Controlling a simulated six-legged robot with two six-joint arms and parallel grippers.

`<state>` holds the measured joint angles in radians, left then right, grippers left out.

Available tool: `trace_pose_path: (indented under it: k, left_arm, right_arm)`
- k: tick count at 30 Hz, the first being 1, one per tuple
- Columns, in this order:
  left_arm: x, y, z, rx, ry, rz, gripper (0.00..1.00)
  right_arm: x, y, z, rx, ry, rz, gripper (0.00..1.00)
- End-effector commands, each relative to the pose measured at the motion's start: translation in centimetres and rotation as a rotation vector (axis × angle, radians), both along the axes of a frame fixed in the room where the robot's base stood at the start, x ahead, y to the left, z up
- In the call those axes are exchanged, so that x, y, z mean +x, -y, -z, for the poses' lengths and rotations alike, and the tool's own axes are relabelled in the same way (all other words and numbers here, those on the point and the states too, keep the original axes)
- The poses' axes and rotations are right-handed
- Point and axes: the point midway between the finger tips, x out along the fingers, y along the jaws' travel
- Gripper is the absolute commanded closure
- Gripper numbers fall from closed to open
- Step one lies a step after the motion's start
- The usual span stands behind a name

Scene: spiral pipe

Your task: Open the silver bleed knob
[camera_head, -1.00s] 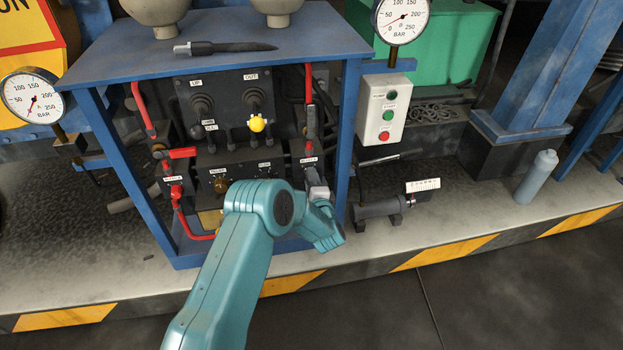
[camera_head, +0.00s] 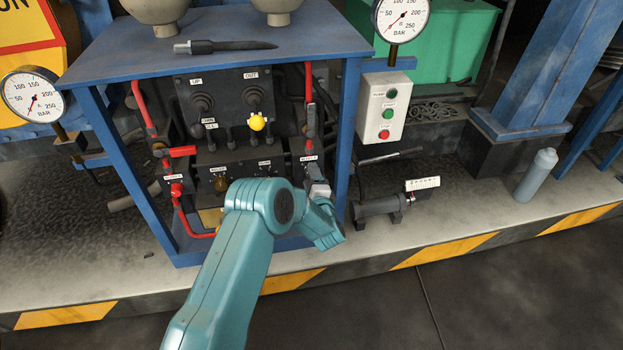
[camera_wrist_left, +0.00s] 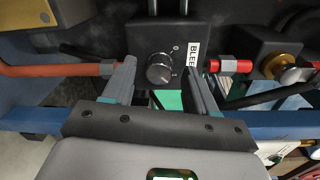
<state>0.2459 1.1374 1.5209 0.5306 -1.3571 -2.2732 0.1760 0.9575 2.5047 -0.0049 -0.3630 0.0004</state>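The silver bleed knob (camera_wrist_left: 159,74) is a round metal knob on a dark block, beside a white label (camera_wrist_left: 193,55) whose visible letters read "BLEE". In the left wrist view my left gripper (camera_wrist_left: 158,66) is open, with one finger on each side of the knob. Gaps show between the fingers and the knob, and I cannot tell if either finger touches it. In the head view the left gripper (camera_head: 318,188) is at the lower right of the control panel and hides the knob. My right gripper is in neither view.
A red hose (camera_wrist_left: 50,69) runs left of the block, and a brass fitting (camera_wrist_left: 282,66) sits to its right. The blue frame (camera_head: 345,140) stands close beside the gripper.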

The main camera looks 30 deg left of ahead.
Motion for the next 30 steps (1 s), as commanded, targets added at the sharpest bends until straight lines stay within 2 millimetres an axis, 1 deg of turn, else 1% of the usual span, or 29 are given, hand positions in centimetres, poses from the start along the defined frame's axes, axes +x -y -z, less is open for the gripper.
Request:
trace_pose_path:
  k: [5,8,11,15,21,25,30]
  left_arm:
    - [-0.3,0.4,0.0,-0.001,-0.002,0.003,0.43]
    - [-1.3,1.5,-0.2,-0.002,-0.003,0.003,0.43]
    - [-2.9,3.2,-0.4,-0.002,-0.005,0.005,0.43]
    - [-5.6,5.9,-0.6,-0.001,-0.005,0.005,0.43]
    - [-9.0,9.4,-0.7,-0.001,-0.003,0.005,0.43]
    - [-10.5,10.8,-0.7,0.000,-0.002,0.003,0.43]
    - [-11.4,11.6,-0.7,0.001,-0.001,0.000,0.43]
  right_arm:
    - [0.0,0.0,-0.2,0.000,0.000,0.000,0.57]
    - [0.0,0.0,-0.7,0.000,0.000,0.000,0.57]
    - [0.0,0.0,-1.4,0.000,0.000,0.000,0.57]
    - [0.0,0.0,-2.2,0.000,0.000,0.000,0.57]
    - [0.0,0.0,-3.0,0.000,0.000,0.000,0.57]
    - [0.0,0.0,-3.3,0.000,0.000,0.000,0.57]
    - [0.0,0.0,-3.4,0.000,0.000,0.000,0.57]
